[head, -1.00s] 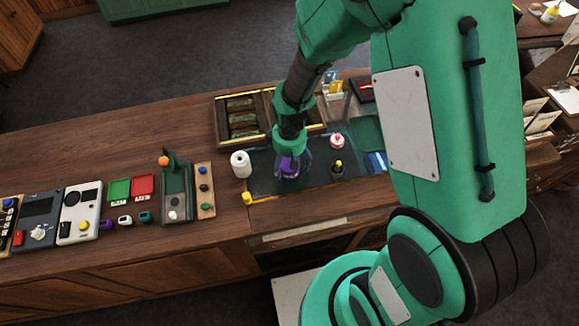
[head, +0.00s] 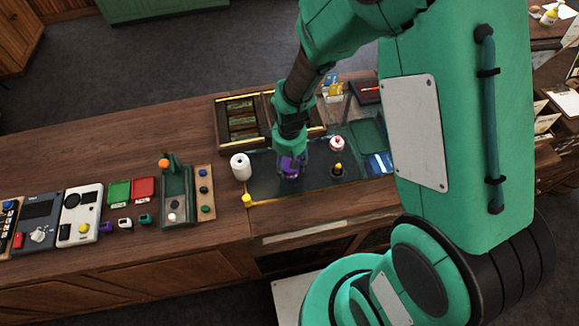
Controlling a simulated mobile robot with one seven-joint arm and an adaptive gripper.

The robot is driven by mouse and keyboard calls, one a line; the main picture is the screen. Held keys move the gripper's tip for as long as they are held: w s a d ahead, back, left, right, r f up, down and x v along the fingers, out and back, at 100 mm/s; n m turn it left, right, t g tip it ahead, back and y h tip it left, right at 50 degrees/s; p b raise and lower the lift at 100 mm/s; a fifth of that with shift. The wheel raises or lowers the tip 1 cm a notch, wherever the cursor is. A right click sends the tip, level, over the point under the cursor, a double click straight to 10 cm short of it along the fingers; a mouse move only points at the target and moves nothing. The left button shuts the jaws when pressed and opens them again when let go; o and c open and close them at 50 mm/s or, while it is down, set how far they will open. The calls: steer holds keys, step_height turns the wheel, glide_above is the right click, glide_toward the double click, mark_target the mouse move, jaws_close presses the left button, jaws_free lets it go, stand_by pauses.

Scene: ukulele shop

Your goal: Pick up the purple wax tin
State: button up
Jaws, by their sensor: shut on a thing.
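The purple wax tin (head: 290,171) is on or just above the dark mat on the counter; I cannot tell whether it touches the mat. My gripper (head: 291,167) points down over it and is shut on it. The fingers and the wrist hide part of the tin.
On the dark mat (head: 262,187) stand a red-and-white bottle (head: 337,143) and a dark bottle with a yellow top (head: 338,169). A white roll (head: 241,166) and a small yellow item (head: 247,198) are to the left. A compartmented wooden tray (head: 228,122) lies behind.

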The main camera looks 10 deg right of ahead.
step_height(320, 180, up, 2)
steer(key=shift+r, duration=0.25)
steer(key=s+d, duration=0.1)
steer(key=s, duration=0.9)
steer(key=s+d+r, duration=0.1)
steer(key=s, duration=0.4)
steer(key=shift+s+d, duration=0.3)
steer(key=shift+s, duration=0.1)
